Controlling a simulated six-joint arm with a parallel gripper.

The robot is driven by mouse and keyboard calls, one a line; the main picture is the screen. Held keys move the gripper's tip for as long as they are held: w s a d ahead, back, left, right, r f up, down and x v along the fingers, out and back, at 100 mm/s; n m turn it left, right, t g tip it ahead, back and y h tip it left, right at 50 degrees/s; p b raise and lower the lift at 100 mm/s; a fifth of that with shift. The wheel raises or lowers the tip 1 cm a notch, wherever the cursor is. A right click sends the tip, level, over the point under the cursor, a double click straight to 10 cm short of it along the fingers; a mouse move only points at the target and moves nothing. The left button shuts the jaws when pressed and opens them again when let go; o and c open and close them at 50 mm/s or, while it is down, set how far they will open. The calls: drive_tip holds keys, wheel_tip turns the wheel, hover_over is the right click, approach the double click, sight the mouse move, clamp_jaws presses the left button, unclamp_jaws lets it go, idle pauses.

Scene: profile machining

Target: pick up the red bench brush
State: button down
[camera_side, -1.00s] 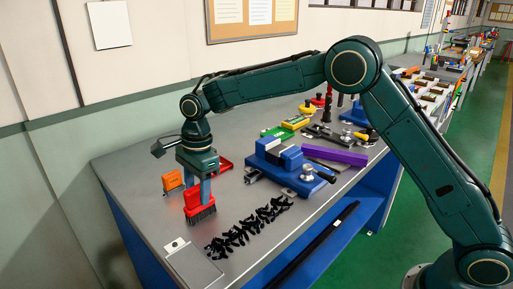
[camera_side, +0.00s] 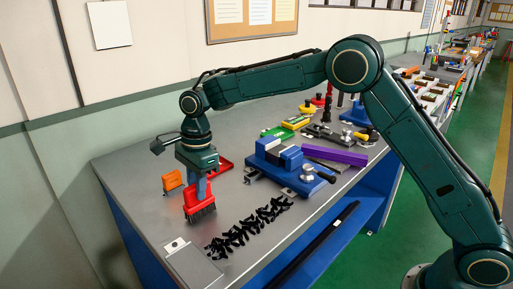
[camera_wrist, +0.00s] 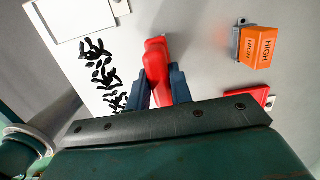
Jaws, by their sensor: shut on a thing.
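The red bench brush (camera_side: 196,197) stands upright near the front left of the bench, with its dark bristles pointing down. In the wrist view its red handle (camera_wrist: 156,62) lies between the two blue-grey jaws. My gripper (camera_side: 199,186) is shut on the brush from above. In the wrist view the jaws (camera_wrist: 158,86) press on both sides of the handle. The bristle ends are at or close to the bench top; I cannot tell whether they touch it. The bristles are hidden in the wrist view.
Black chips (camera_side: 245,223) lie in a strip right of the brush. An orange block marked HIGH (camera_side: 172,181) stands close on the left, with a red tray (camera_side: 222,164) behind. A blue vise (camera_side: 287,166) stands further right. A flat grey plate (camera_side: 193,267) lies at the near edge.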

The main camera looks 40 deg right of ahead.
drive_tip(key=shift+r, duration=4.7)
drive_tip(key=c, duration=1.8)
unclamp_jaws()
drive_tip(key=shift+c, duration=0.2)
drive_tip(key=c, duration=0.3)
drive_tip(key=shift+s+d, duration=0.15)
drive_tip(key=shift+d, duration=0.45)
drive_tip(key=s+d+f, duration=0.1)
drive_tip(key=s+d, duration=0.4)
drive_tip(key=d, duration=0.4)
drive_tip(key=s+d+f, duration=0.1)
drive_tip(key=s+d, duration=0.5)
drive_tip(key=d, duration=0.3)
